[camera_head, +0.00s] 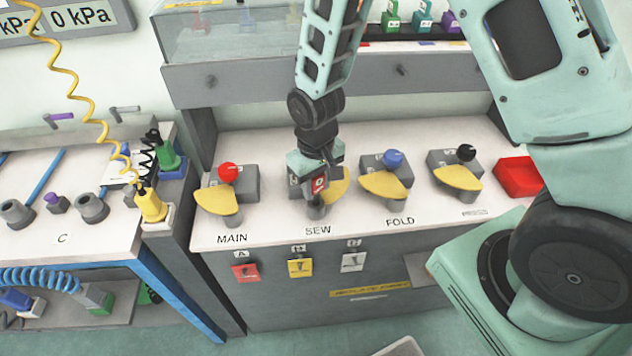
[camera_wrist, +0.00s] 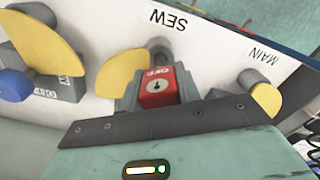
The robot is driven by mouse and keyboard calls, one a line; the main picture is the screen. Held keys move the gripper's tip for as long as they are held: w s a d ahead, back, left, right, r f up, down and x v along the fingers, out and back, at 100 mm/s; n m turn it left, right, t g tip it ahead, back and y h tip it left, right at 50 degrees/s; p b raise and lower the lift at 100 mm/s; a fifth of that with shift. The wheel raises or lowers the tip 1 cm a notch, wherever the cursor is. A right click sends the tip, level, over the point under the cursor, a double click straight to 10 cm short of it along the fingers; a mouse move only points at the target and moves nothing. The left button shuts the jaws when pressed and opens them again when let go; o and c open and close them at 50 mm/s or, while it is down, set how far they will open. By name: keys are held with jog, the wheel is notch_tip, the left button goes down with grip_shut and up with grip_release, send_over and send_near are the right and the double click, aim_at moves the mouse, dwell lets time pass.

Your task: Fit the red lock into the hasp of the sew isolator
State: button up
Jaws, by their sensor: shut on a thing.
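My gripper (camera_head: 316,172) is over the SEW isolator, pointing down, shut on the red lock (camera_head: 320,184). In the wrist view the red lock (camera_wrist: 158,92) sits between my grey fingers, its face with white lettering and a round keyhole mark visible. The sew isolator shows its yellow plate (camera_head: 338,186) and grey post (camera_head: 316,210) just beyond the lock. In the wrist view its yellow plate (camera_wrist: 121,72) and post (camera_wrist: 159,50) are close to the lock. The hasp and the lock's shackle are hidden, so I cannot tell whether they are engaged.
The MAIN isolator (camera_head: 232,190) with a red knob stands left, and the FOLD isolator (camera_head: 386,180) with a blue knob stands right. A black-knobbed isolator (camera_head: 458,172) and a red tray (camera_head: 518,176) are further right. Several coloured locks (camera_head: 422,20) sit on the shelf behind.

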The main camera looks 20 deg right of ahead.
jog(key=shift+f+b, duration=0.85)
jog(key=shift+f, duration=0.45)
jog(key=o, duration=1.2)
jog(key=shift+c, duration=0.2)
notch_tip(320, 180, up, 18)
jog(key=shift+f+b, duration=0.25)
jog(key=shift+b, duration=0.2)
